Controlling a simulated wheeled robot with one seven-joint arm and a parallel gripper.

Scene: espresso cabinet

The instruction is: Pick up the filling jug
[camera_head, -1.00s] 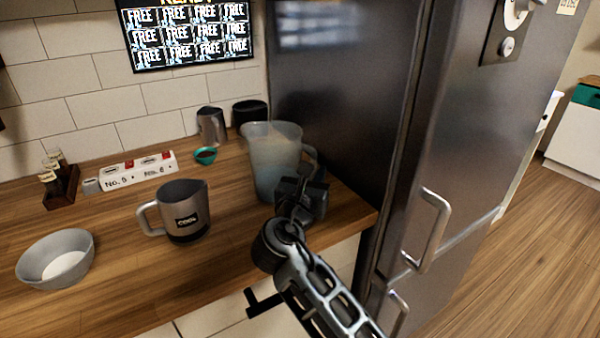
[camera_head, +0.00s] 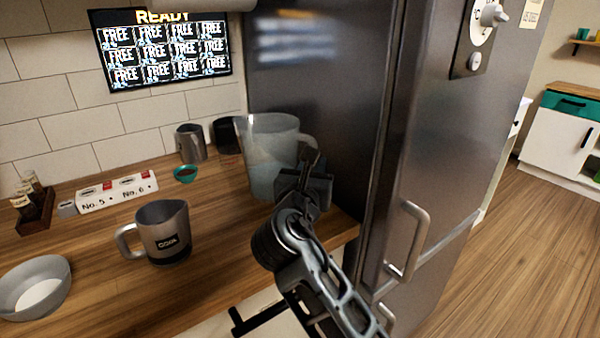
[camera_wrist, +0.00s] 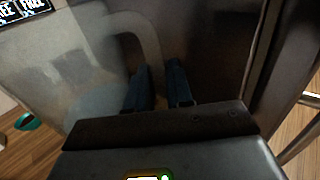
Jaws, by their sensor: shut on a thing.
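The filling jug (camera_head: 262,165) is a tall, clear, cloudy-walled jug with a handle on its right side. It is upright near the right end of the wooden counter, beside the dark fridge, and looks raised a little above the counter. My gripper (camera_head: 304,178) is shut on the jug's handle from the right front. In the wrist view the jug wall (camera_wrist: 60,65) fills the left, and its handle curves down to my two dark fingers (camera_wrist: 161,88). The gripper hides part of the handle.
A grey labelled mug (camera_head: 165,235) stands to the left, with a bowl (camera_head: 35,285) at the front left. A metal pitcher (camera_head: 190,143), a dark container (camera_head: 226,135) and a small teal cup (camera_head: 185,174) stand behind. The fridge (camera_head: 330,90) closes off the right side.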

